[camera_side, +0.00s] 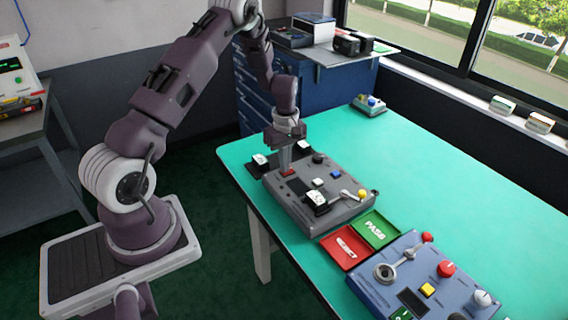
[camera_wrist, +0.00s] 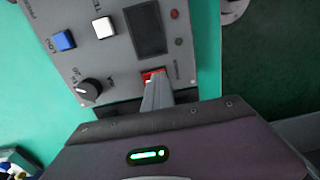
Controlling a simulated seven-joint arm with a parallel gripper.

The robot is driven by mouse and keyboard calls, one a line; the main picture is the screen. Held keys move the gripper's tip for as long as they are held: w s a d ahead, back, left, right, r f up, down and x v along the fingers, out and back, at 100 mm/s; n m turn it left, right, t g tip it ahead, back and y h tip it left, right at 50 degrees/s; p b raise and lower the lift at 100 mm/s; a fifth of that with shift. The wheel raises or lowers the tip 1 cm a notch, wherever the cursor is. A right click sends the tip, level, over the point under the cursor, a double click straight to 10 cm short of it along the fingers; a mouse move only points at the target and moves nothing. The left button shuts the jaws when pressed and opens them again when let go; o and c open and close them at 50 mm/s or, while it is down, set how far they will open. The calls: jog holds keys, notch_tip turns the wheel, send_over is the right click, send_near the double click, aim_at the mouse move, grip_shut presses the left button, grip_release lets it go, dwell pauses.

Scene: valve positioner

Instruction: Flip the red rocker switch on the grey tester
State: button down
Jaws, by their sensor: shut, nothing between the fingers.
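The grey tester (camera_side: 330,206) sits on the green table with its panel facing up. Its red rocker switch (camera_side: 287,172) is at the panel's far left part, right below my gripper (camera_side: 285,168). In the wrist view the red rocker (camera_wrist: 152,76) shows just beyond the fingertips (camera_wrist: 154,82), which partly cover it. The shut, empty fingers point down at it and look to be at or very close to it; I cannot tell whether they touch. Which way the rocker is tipped is hidden.
On the tester are a black knob (camera_wrist: 90,90), a blue button (camera_wrist: 62,41), a white button (camera_wrist: 103,27), a dark display (camera_wrist: 146,30) and a yellow-tipped lever (camera_side: 362,194). Red (camera_side: 345,246) and green PASS (camera_side: 375,229) trays and a blue control box (camera_side: 420,277) stand nearer the camera.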

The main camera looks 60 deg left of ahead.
jog(key=shift+w+f, duration=0.3)
jog(key=shift+w, duration=0.05)
jog(key=shift+d, duration=0.1)
jog(key=shift+w+r, duration=0.15)
jog(key=shift+r, duration=0.1)
notch_tip(320, 180, up, 14)
jog(key=s, duration=0.1)
jog(key=shift+s+r, duration=0.1)
jog(key=s+d+r+m+t, duration=0.3)
jog(key=s+d+r+m, duration=0.5)
jog(key=d+r, duration=0.55)
jog(key=s+d+r+m+t, duration=0.1)
jog(key=s+d+m, duration=0.2)
jog(key=s+m, duration=0.2)
jog(key=s+d+r+m+t, duration=0.1)
jog(key=s+d+m, duration=0.3)
jog(key=s, duration=0.7)
jog(key=shift+s+m+t, duration=0.2)
jog(key=shift+m+t, duration=0.2)
jog(key=shift+m, duration=0.1)
